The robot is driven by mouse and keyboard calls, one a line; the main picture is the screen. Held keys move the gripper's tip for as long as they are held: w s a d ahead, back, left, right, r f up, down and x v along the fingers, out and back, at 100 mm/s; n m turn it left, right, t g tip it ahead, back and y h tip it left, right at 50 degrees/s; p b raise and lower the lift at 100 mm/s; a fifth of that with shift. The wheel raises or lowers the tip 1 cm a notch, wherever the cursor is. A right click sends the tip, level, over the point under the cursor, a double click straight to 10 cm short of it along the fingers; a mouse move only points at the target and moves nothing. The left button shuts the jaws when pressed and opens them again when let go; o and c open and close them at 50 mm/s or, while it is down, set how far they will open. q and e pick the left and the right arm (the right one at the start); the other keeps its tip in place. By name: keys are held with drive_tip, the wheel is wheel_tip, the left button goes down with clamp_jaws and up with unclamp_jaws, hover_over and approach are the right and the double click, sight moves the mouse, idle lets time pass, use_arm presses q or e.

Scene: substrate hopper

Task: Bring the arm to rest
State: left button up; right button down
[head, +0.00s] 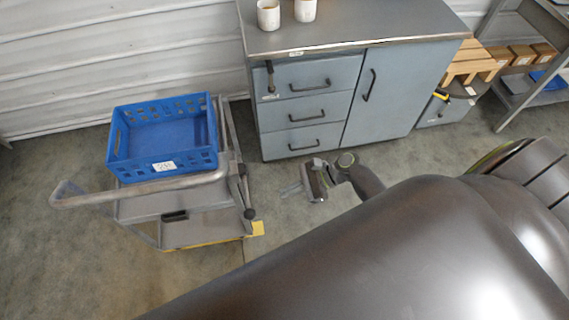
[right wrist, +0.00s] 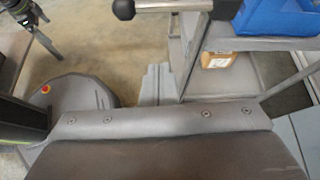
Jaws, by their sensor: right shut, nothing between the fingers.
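My right gripper (head: 291,190) hangs over the bare floor between the trolley and the blue-grey cabinet in the head view. Its fingers are together with nothing between them. They also show in the right wrist view (right wrist: 154,85), pointing away from the grey gripper body along the lower edge. The right arm reaches in from the right, partly hidden behind a large part of my own body in the foreground. The gripper looks apart from the trolley and the cabinet. My left gripper cannot be made out in either view.
A trolley (head: 140,194) with a blue crate (head: 135,170) on top stands left of the gripper. A drawer cabinet (head: 386,92) with two white cups (head: 268,15) stands behind. A shelf rack (head: 513,97) is far right. Open floor (head: 60,285) lies at lower left.

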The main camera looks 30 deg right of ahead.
use_arm(q)
drive_tip(key=shift+d, duration=0.35)
use_arm(e)
drive_tip(key=s+d+f+n+g+h, duration=0.1)
drive_tip(key=s+d+f+n+h, duration=0.25)
drive_tip(key=s+f, duration=0.5)
drive_tip(key=s+d+f+n+g+h, duration=0.1)
drive_tip(key=s+d+f+n+h, duration=0.35)
drive_tip(key=f, duration=0.65)
use_arm(q)
drive_tip(key=shift+a+f+b, duration=0.15)
drive_tip(key=shift+f+b, duration=0.2)
use_arm(e)
drive_tip(key=s+d+f+n+h, duration=0.1)
drive_tip(key=s+f+n, duration=0.3)
drive_tip(key=s, duration=0.5)
drive_tip(key=s+d+f+n+h, duration=0.1)
drive_tip(key=s+f+n+h, duration=0.2)
drive_tip(key=s+n, duration=0.5)
drive_tip(key=shift+s+d+f+g, duration=0.25)
drive_tip(key=shift+s+f+g, duration=0.15)
drive_tip(key=shift+s, duration=0.6)
